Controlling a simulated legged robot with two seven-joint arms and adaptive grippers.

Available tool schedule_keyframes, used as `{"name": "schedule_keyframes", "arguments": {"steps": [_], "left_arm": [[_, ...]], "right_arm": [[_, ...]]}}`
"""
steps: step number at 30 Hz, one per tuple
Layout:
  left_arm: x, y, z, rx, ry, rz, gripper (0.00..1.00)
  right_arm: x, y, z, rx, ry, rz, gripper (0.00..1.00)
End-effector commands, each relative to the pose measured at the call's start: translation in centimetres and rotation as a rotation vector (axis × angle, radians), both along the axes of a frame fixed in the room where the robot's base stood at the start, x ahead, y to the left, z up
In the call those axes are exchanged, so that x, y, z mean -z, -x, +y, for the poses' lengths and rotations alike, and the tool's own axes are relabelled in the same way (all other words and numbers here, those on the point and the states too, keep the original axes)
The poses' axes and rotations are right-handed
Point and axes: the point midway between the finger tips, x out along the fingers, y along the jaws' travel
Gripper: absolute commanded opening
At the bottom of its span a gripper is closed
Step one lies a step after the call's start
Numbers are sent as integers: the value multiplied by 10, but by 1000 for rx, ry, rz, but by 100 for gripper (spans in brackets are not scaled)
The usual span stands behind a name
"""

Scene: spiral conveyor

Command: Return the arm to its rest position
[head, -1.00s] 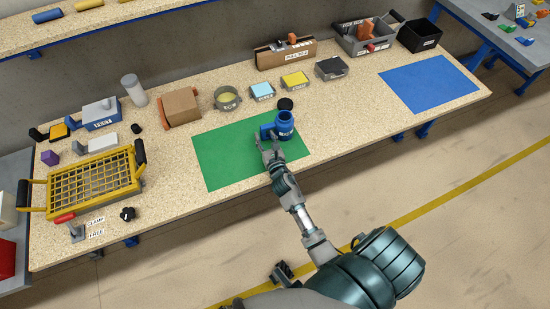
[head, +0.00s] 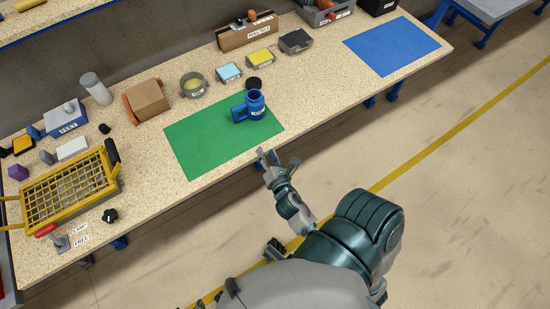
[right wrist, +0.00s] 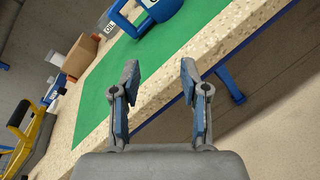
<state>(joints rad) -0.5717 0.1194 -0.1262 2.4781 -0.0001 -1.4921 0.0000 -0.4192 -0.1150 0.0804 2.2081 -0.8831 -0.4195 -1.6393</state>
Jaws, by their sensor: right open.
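My right gripper (head: 272,160) is open and empty, off the front edge of the workbench, in the head view. In the right wrist view its two fingers (right wrist: 160,85) stand apart with nothing between them. A blue mug-like container (head: 255,106) with a handle and a label stands upright on the green mat (head: 190,148), apart from the gripper. It also shows, cut off, at the top of the right wrist view (right wrist: 160,10). My left gripper is not clearly in view; a small dark part shows at the bottom of the head view, which I cannot identify.
The workbench (head: 310,95) carries a yellow wire basket (head: 70,190) at left, a round tin (head: 193,84), small boxes and a blue mat (head: 392,46) at right. The floor (head: 450,200) in front is clear.

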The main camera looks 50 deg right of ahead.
Motion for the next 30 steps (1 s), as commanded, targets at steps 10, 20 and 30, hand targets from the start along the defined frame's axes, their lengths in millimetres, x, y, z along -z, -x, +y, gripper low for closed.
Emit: {"name": "schedule_keyframes", "arguments": {"steps": [10,20,30], "left_arm": [[0,0,0,0,0,0,93],[0,0,0,-1,0,1,93],[25,-5,-1,2,-3,22,93]], "right_arm": [[86,111,70,803,-1516,64,45],[97,175,117,1265,-1772,173,45],[122,168,117,1280,-1758,180,45]]}}
